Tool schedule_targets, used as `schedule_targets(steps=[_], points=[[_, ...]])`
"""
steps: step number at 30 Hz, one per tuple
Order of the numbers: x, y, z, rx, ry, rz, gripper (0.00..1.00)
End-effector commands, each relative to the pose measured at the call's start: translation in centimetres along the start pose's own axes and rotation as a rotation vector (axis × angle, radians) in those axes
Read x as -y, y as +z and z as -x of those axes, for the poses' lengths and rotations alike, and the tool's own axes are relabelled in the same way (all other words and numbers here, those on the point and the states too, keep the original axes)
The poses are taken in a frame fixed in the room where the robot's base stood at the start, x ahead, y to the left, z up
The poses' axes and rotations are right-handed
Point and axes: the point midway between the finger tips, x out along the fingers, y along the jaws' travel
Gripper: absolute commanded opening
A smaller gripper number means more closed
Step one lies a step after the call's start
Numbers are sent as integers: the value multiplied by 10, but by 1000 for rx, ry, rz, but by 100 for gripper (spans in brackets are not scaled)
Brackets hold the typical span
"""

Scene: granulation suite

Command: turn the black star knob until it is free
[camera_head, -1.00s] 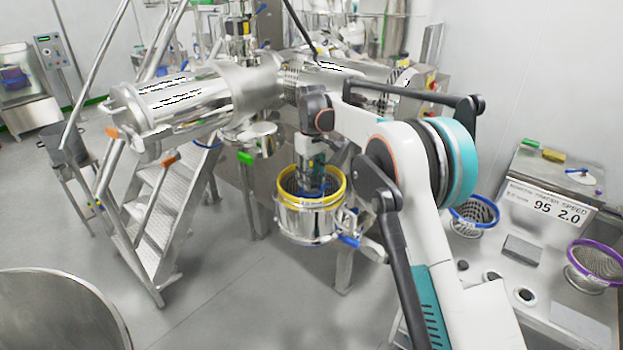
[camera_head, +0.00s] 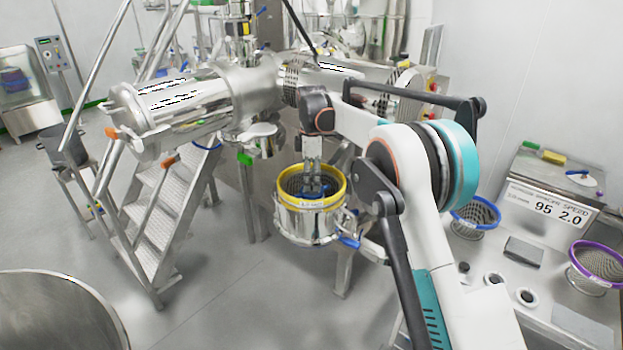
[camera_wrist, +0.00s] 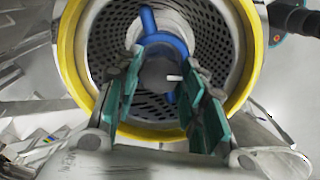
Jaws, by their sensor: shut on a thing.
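The black star knob (camera_wrist: 156,72) shows in the wrist view as a dark, rounded piece with a small white mark. It sits at the centre of a blue-bladed part (camera_wrist: 165,42) inside a perforated basket with a yellow rim (camera_wrist: 68,50). My gripper (camera_wrist: 160,80) reaches down into the basket with its two teal-padded fingers on either side of the knob, closed on it. In the head view my gripper (camera_head: 312,178) points down inside the yellow rim (camera_head: 340,192). The knob is hidden there by the fingers, and its star outline is hard to make out.
The yellow rim and basket wall closely surround my gripper. A steel housing (camera_head: 300,226) holds the basket. On the right, a bench carries a blue-rimmed basket (camera_head: 490,207), a purple-rimmed basket (camera_head: 575,251) and a speed sign (camera_head: 550,208). Steps (camera_head: 165,215) stand at left.

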Motion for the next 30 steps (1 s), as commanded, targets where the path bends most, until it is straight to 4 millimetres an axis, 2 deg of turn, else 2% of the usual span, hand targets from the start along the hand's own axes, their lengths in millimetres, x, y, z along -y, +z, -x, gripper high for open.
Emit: schedule_targets(steps=[10,27,28,30], points=[[0,0,0,0,1,150,14],[0,0,0,1,1,180,14],[0,0,0,1,1,180,42],[0,0,0,0,1,180,58]])
